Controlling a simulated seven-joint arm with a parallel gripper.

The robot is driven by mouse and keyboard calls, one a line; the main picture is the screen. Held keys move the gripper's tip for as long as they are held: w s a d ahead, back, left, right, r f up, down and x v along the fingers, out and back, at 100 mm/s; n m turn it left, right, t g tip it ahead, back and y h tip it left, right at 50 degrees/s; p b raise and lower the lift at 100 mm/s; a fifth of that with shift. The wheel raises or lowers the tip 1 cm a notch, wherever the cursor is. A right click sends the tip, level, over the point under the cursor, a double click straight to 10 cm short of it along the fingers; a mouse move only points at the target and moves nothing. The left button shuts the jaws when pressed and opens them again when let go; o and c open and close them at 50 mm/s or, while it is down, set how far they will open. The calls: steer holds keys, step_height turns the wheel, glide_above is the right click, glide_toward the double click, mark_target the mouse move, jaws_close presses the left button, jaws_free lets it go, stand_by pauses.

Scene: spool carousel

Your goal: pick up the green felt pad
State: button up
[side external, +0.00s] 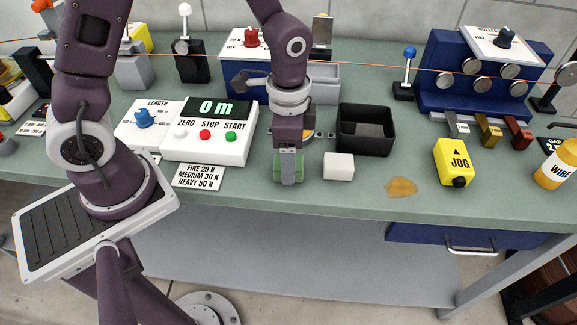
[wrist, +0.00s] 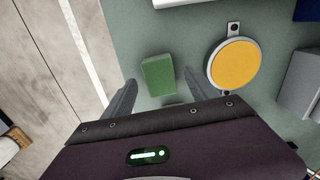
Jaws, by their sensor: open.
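The green felt pad (wrist: 158,75) is a small green block lying on the grey-green bench top, near the front edge. In the wrist view it sits between and just beyond the two finger tips of my gripper (wrist: 159,80). The fingers are open, one on each side, with bench showing between each finger and the pad. In the side view my gripper (side external: 289,176) points down at the pad (side external: 278,168), and a finger hides part of it. Whether the tips have reached the pad's height is hard to tell.
A white block (side external: 338,166) stands right of my gripper, and a black open bin (side external: 392,130) behind it. A round orange-topped disc (wrist: 234,65) lies close to the pad. The control box (side external: 190,150) and tension card (side external: 197,177) are on the left. An amber patch (side external: 401,187) lies at right.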

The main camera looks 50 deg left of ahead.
step_height(320, 180, down, 2)
steer(key=shift+f, duration=0.15)
steer(key=c, duration=1.4)
step_height(320, 180, up, 10)
steer(key=shift+r, duration=0.1)
